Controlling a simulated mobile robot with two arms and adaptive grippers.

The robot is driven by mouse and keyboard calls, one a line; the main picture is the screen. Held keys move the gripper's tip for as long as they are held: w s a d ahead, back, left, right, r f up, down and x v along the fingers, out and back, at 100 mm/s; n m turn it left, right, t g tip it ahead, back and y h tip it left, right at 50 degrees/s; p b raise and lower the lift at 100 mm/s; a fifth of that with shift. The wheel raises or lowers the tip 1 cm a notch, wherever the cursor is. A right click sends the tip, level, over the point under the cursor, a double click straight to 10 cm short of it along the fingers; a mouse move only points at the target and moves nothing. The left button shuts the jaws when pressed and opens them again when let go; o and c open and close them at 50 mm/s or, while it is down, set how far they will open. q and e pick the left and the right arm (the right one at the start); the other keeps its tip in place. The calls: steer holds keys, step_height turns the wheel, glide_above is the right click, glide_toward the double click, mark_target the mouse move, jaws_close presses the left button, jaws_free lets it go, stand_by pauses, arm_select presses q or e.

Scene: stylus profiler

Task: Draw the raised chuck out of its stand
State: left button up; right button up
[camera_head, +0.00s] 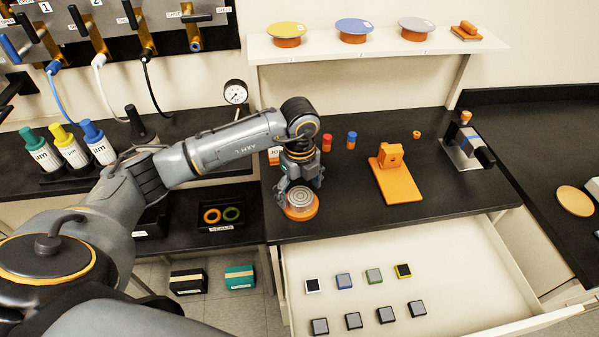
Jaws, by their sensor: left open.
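The chuck (299,197) is a grey disc with concentric rings, sitting on its round orange stand (302,214) near the front edge of the black bench. My left gripper (301,189) is directly above it, pointing down. Its fingers are open, one on each side of the chuck; I cannot tell whether they touch it. The gripper body hides the back of the chuck. My right gripper is out of view.
An orange bracket (396,186) and a small grey device (466,149) stand to the right. Red and blue cylinders (351,140) stand behind. An open drawer (450,265) with several small square samples lies in front. A shelf (380,48) holds coloured discs.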

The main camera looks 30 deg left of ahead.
arm_select(q)
steer(key=shift+f, duration=0.95)
jaws_close()
steer(key=shift+r, duration=0.1)
steer(key=shift+r+p, duration=0.6)
steer(key=shift+r, duration=0.1)
steer(key=shift+r+p, duration=0.95)
steer(key=shift+r, duration=0.4)
